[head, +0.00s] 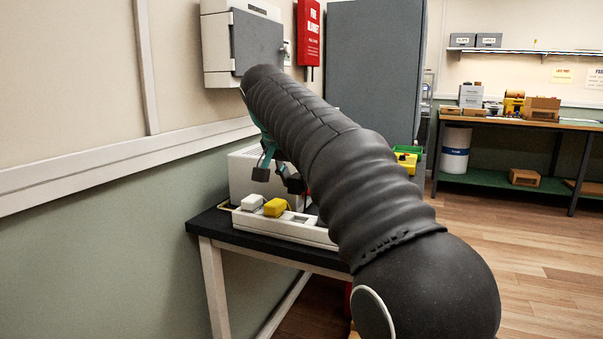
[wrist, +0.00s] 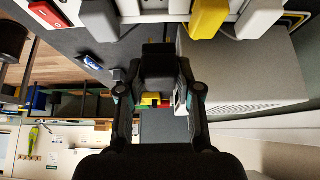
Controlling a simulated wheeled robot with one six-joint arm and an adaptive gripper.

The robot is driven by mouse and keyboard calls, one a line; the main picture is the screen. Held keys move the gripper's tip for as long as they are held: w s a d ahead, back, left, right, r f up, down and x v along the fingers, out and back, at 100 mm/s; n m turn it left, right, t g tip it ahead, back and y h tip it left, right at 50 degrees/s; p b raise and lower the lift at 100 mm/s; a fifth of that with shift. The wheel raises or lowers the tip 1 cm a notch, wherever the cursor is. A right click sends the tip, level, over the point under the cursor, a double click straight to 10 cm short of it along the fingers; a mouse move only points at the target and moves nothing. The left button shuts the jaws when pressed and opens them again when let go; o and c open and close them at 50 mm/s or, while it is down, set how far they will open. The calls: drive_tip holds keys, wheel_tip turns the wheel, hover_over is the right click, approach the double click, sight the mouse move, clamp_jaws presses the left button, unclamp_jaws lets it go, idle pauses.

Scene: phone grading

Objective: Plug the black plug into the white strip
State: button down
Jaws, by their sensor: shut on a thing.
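The white strip (head: 277,230) lies along the dark table in the head view, with a white plug (head: 251,202) and a yellow plug (head: 275,207) seated in its left part. My gripper (head: 277,180) is above the strip, partly hidden behind my arm. In the wrist view my gripper (wrist: 158,88) is shut on the black plug (wrist: 158,60), a dark block between the fingers. The strip crosses the top of that view, with a red switch (wrist: 46,14), a grey plug (wrist: 100,18) and the yellow plug (wrist: 208,18). The black plug appears apart from the strip. My arm hides the strip's right end in the head view.
A pale box (wrist: 245,75) stands close behind the strip. The wall with its white rail (head: 120,165) is to the left. A grey cabinet (head: 372,70) and a workbench (head: 520,122) stand farther back. Open wooden floor lies at right.

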sight(299, 191)
drive_tip(key=shift+f, duration=0.15)
drive_tip(key=shift+d+f+b, duration=0.3)
drive_tip(key=shift+f+b, duration=0.15)
drive_tip(key=shift+f, duration=0.15)
drive_tip(key=shift+w+d+f+b, duration=0.1)
drive_tip(key=shift+f+b, duration=0.55)
drive_tip(key=shift+f, duration=0.15)
drive_tip(key=shift+f+b, duration=0.5)
drive_tip(key=shift+b, duration=0.1)
drive_tip(key=shift+s, duration=0.2)
drive_tip(key=shift+f+b, duration=0.9)
drive_tip(key=shift+f, duration=0.7)
idle(0.7)
drive_tip(key=c, duration=0.7)
unclamp_jaws()
